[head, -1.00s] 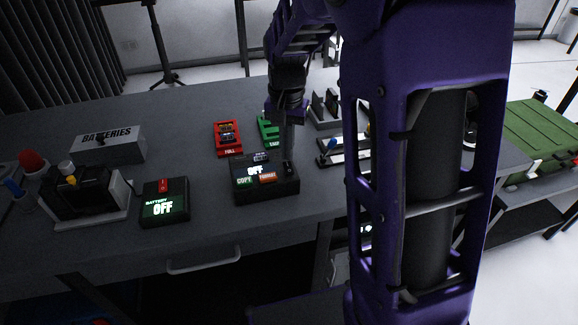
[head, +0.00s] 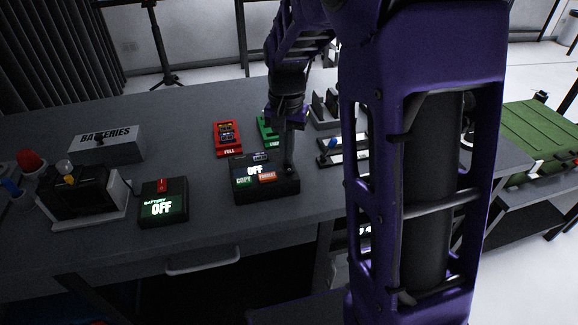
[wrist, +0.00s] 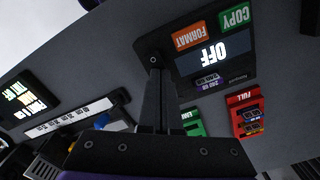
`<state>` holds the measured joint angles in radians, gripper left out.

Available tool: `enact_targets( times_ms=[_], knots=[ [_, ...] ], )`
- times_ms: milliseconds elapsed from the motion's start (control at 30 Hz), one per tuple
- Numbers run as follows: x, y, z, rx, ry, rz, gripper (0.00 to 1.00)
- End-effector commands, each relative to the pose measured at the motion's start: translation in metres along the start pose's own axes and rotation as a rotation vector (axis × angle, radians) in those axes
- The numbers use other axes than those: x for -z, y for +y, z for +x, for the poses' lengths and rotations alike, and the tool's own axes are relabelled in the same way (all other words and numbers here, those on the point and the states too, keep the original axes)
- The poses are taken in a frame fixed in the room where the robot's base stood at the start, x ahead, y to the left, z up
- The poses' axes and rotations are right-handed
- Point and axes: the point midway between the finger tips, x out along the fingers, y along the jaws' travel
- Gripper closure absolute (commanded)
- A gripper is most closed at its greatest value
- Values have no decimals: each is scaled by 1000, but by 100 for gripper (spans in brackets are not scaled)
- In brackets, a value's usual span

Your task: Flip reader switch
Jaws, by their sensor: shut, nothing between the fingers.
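The reader is a black box (head: 243,191) on the table, with a lit screen reading OFF (head: 255,170) and a green COPY and an orange FORMAT button on top. It also shows in the wrist view (wrist: 185,84), with OFF, FORMAT and COPY turned round. My gripper (head: 289,170) points down at the right part of the reader's top, fingers shut and empty. In the wrist view the fingertips (wrist: 156,66) are at the reader's edge beside the screen. The reader's switch is hidden behind the fingers; I cannot tell whether they touch it.
A battery box (head: 176,213) with a red switch and an OFF screen stands left of the reader. Red (head: 227,138) and green (head: 265,128) modules lie behind it. A white-and-black rack (head: 335,152) is to the right. Table in front of the reader is clear.

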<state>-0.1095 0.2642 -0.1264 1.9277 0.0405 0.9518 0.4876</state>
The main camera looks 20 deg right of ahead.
Motion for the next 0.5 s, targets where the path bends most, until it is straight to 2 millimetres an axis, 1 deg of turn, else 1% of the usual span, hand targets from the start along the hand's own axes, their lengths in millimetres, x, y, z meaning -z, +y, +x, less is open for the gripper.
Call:
enact_targets(
  times_ms=[133, 267, 367, 500],
  knots=[
    [0, 0, 3, -1, -1, 0, 100],
    [0, 0, 1, -1, -2, 0, 100],
    [0, 0, -5, -1, -2, 0, 100],
    [0, 0, -17, -1, -1, 0, 100]
  ],
)
